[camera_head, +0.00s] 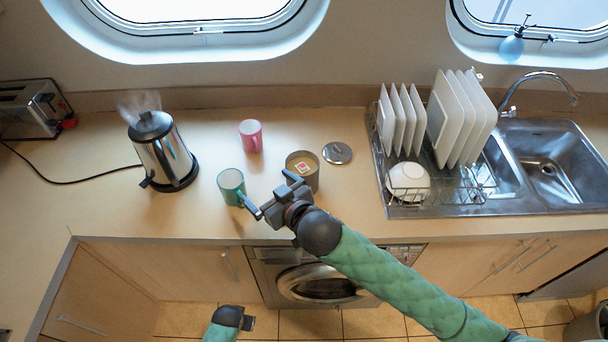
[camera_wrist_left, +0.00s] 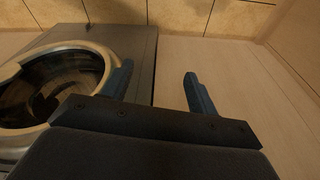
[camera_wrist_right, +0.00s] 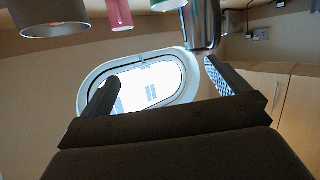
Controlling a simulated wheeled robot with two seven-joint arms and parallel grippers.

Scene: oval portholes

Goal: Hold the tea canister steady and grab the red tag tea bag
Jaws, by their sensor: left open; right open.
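The tea canister (camera_head: 315,182) stands open and upright on the counter. A white tag with a red mark, the red tag tea bag (camera_head: 302,167), shows inside its mouth.
A green mug (camera_head: 230,186) stands left of the canister, a pink mug (camera_head: 250,137) behind, and the round lid (camera_head: 337,153) lies behind right. A steaming kettle (camera_head: 163,153) is left; a dish rack (camera_head: 408,207) and sink (camera_head: 560,165) are right. The washing machine (camera_head: 268,262) is below.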

